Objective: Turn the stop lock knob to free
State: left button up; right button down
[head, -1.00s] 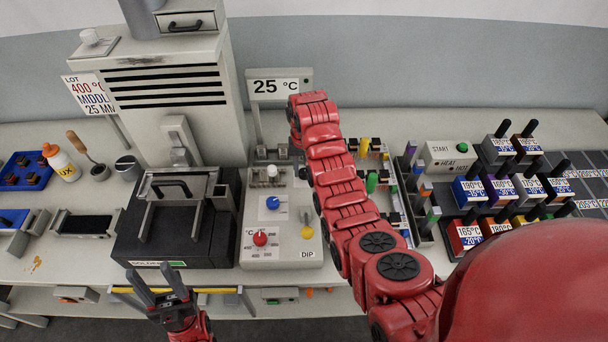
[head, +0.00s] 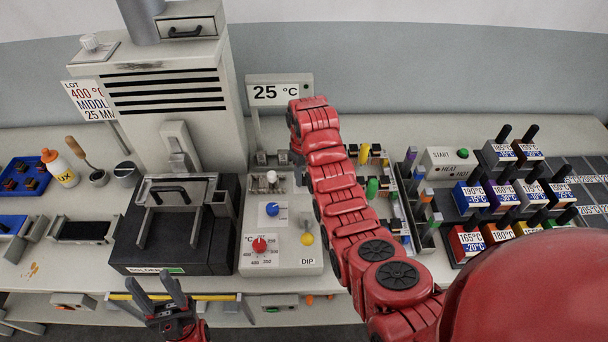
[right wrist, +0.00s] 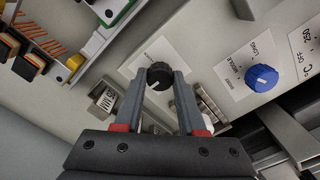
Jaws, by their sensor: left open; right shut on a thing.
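A black knob (right wrist: 159,76) with a pale mark sits on a white label on the grey control panel; the label's text is too small to read. In the right wrist view, my right gripper (right wrist: 160,82) is shut on this knob, one finger on each side. In the head view my right arm hides the knob and that gripper. My left gripper (head: 158,285) is open and empty, low in front of the table by the black solder pot (head: 150,255).
The control panel (head: 310,262) also bears a blue knob (head: 272,209), a red knob (head: 260,245) and a yellow button (head: 307,239). In the right wrist view the blue knob (right wrist: 261,78) is to the right. Metal brackets (right wrist: 208,108) stand close beside my right fingers.

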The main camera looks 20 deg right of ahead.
aim_at(304, 177)
jog(key=shift+n, duration=0.3)
jog(key=shift+c, duration=2.4)
grip_release()
notch_tip(304, 177, up, 17)
jog(key=p, duration=1.5)
jog(key=shift+r, duration=0.2)
